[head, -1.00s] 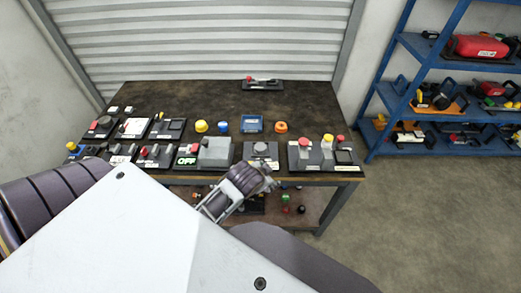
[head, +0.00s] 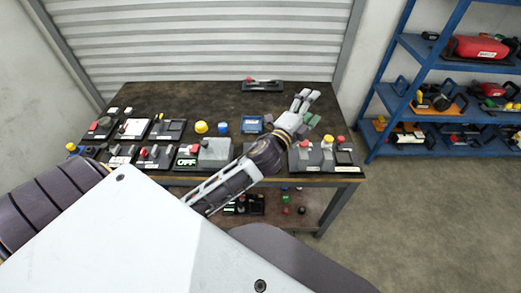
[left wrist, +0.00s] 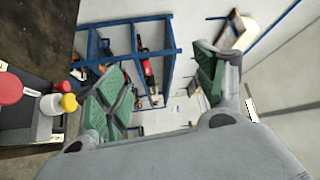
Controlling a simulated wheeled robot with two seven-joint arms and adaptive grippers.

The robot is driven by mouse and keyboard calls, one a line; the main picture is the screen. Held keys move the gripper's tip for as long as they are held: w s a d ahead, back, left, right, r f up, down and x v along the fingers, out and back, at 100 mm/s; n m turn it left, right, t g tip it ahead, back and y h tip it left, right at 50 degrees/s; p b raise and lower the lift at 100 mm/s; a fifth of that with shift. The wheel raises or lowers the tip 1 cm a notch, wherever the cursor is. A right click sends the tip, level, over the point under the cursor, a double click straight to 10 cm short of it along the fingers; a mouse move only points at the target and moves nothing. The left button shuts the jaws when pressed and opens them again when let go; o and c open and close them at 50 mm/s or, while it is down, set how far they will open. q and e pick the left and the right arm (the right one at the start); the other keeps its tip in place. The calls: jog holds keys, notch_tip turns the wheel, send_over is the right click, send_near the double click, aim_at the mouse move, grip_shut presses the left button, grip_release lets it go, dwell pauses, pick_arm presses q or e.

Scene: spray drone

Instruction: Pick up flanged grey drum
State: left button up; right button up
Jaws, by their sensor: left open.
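My left gripper (head: 308,98) is in the air over the right part of the workbench, above the panels along its front edge. It is open and empty, and its green finger pads stand well apart in the left wrist view (left wrist: 163,85). A round grey knob-like piece on a dark base, which may be the flanged grey drum, showed at the front edge earlier; my left forearm now covers that spot. I cannot tell for sure which thing is the drum. My right gripper is not in view.
The workbench (head: 205,97) carries several switch panels, a yellow knob (head: 201,127) and a blue tray (head: 250,115). A panel with a red knob (head: 304,145) lies at the front right. A blue shelf rack (head: 408,45) stands to the right.

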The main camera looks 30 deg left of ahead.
pick_arm(q)
jog(key=d+r+m+h, duration=0.5)
jog(key=d+m+h, duration=0.15)
jog(key=m, duration=0.25)
jog(key=s+d+f+m+g+h, duration=0.1)
jog(key=d+m+g+h, duration=0.35)
jog(key=m, duration=0.45)
jog(key=s+d+m+g+h, duration=0.2)
jog(key=d+m+g+h, duration=0.25)
jog(key=m, duration=0.55)
jog(key=a+f+m+g+y, duration=0.85)
jog(key=a+f+m, duration=0.3)
jog(key=f, duration=0.35)
jog(key=a+m+g+y, duration=0.1)
jog(key=a+y, duration=0.8)
jog(key=a, duration=1.1)
jog(key=shift+w+a+f, duration=0.15)
jog(key=shift+w+a, duration=0.2)
jog(key=shift+w, duration=0.1)
